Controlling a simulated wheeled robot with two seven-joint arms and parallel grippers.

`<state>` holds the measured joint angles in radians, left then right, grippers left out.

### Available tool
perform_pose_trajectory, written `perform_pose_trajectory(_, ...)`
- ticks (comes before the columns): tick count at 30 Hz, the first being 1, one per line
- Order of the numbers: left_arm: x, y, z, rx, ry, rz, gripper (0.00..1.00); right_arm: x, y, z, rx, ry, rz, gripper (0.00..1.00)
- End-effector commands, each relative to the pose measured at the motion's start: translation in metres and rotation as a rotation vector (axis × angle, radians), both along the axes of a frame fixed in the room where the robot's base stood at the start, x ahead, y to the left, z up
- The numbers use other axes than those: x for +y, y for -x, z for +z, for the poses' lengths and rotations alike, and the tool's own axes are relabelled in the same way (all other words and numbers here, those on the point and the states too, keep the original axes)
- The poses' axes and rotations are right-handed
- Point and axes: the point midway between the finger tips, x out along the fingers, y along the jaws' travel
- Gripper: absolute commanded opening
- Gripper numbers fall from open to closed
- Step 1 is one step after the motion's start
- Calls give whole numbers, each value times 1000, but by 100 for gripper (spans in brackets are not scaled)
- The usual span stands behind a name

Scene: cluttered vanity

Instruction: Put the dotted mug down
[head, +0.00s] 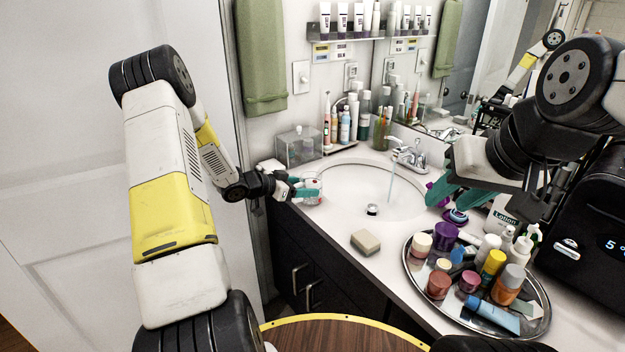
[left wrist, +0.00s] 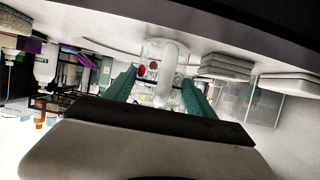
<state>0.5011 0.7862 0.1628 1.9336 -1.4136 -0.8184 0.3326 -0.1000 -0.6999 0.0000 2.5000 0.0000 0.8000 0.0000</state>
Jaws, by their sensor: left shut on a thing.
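The dotted mug (head: 313,182) is small and pale with red marks, at the left side of the sink in the head view. My left gripper (head: 306,191) comes in from the left and is shut on it. In the left wrist view the mug (left wrist: 158,62) shows red and dark dots between the two teal fingers (left wrist: 160,92). I cannot tell whether its base touches the counter (head: 325,232). My right gripper (head: 452,190) hangs over the right side of the sink, seen edge-on; its finger gap is not clear.
The sink (head: 350,187) has water running from the faucet (head: 408,153). A clear box (head: 298,146) stands behind the mug. A soap bar (head: 366,242) lies in front of the sink. A crowded round tray (head: 418,287) sits at right. Counter between mug and soap is clear.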

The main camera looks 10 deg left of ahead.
Motion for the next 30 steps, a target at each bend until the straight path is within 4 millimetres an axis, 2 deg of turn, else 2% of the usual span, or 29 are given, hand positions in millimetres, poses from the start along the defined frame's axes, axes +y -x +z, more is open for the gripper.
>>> perform_pose_trajectory(6,0,0,-2,1,1,0,0,0,0,0,0,0,0,39)
perform_pose_trajectory(7,0,0,-3,1,1,0,66,0,0,0,0,0,0,39)
perform_pose_trajectory(10,0,0,-2,0,0,0,86,0,0,0,0,0,0,39)
perform_pose_trajectory(22,2,1,2,-1,-1,1,86,0,0,0,0,0,0,39)
perform_pose_trajectory(26,15,13,9,-1,-2,3,86,0,0,0,0,0,0,39)
perform_pose_trajectory(30,35,33,21,-1,-3,4,86,0,0,0,0,0,0,39)
